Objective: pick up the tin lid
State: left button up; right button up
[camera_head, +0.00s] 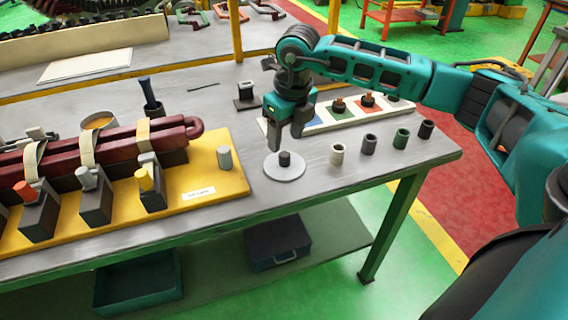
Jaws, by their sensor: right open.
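The tin lid (271,168) appears to be the round, light grey disc with a short dark knob at its centre. It lies flat on the grey bench near the front edge, right of the yellow board. My right gripper (286,140) points down just above and behind the lid's knob. Its two fingers are apart and nothing shows between them. Whether the fingertips touch the knob is hard to tell. A round open tin (99,122) with orange-brown contents stands behind the dark red coil at left. My left gripper is not in view.
A yellow board (228,184) with a dark red coil (110,150) and several clamp blocks fills the left. Several small cylinders, one cream (337,154), stand right of the lid. A white tray (318,126) with coloured squares lies behind them.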

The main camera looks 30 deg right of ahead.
aim_at(285, 154)
notch_tip(285, 154, down, 5)
jog(key=shift+w+f, duration=0.1)
jog(key=shift+f, duration=0.05)
grip_shut()
dwell(0.6)
